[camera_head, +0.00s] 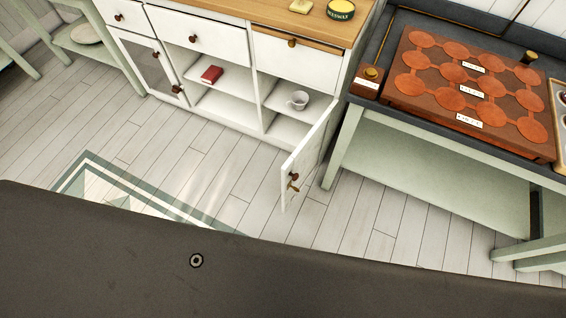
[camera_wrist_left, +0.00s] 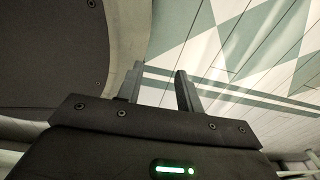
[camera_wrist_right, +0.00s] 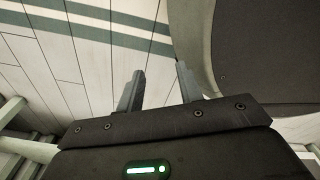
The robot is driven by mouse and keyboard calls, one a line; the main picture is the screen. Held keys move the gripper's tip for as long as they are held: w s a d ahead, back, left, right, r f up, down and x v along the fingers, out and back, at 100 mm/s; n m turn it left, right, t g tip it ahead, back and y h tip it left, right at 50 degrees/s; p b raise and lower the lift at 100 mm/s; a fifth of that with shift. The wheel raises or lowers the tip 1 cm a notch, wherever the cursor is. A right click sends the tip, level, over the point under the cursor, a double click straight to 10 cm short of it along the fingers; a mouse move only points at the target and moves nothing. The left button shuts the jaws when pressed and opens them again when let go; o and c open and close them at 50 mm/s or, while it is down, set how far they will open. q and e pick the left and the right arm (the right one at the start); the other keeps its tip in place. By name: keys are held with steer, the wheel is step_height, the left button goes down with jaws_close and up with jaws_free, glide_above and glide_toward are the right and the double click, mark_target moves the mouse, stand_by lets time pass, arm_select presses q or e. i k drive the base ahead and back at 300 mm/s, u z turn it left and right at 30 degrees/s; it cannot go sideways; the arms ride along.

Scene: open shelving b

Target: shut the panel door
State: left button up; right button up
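The white panel door (camera_head: 310,150) stands open in the head view. It is hinged at the right side of the white cabinet (camera_head: 342,88) and swings out into the room, with dark knobs (camera_head: 293,177) near its free edge. The right bay behind it is exposed, with a white cup (camera_head: 298,99) on its shelf. My left gripper (camera_wrist_left: 158,75) is open and empty in the left wrist view, above the floor. My right gripper (camera_wrist_right: 161,72) is open and empty in the right wrist view, also above the floor. Neither gripper shows in the head view.
A glazed door (camera_head: 150,68) at the left is closed. A green-legged table (camera_head: 430,185) with a brown patterned board (camera_head: 465,85) stands close right of the door. Plank floor (camera_head: 225,165) and a rug (camera_head: 110,190) lie clear in front.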

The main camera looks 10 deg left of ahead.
mark_target(298, 170)
steer(key=u, duration=1.45)
steer(key=k, duration=0.9)
steer(key=z, duration=1.25)
steer(key=i, duration=0.5)
steer(key=u, duration=0.05)
